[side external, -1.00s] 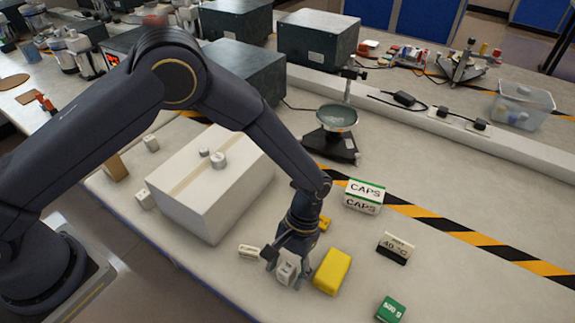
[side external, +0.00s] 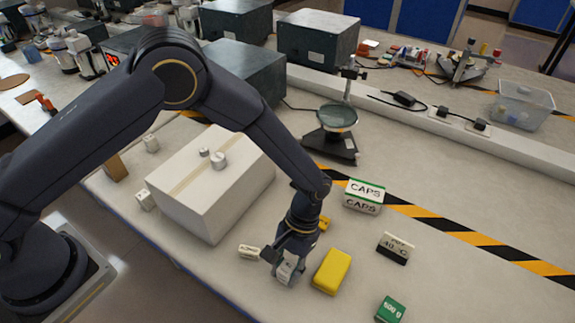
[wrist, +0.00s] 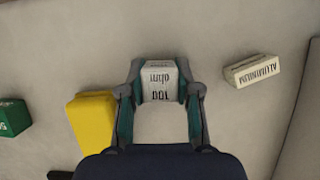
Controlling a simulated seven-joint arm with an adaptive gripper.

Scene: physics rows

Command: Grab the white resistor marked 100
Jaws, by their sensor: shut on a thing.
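The white resistor (wrist: 159,82) is a small white block whose dark print reads "100 ohm", upside down in the wrist view. It sits between the two fingers of my gripper (wrist: 160,92), which are shut on its sides. In the side external view my gripper (side external: 289,262) is low over the near part of the bench, with the white resistor (side external: 286,267) partly covered by the fingers. I cannot tell whether the block touches the bench.
A white block marked ALUMINIUM (wrist: 252,70) lies close by. A yellow block (side external: 332,271) is just right of my gripper. A green block (side external: 390,310), a 40 °C block (side external: 395,247) and a CAPS box (side external: 364,196) stand farther right. A large white box (side external: 210,185) is at left.

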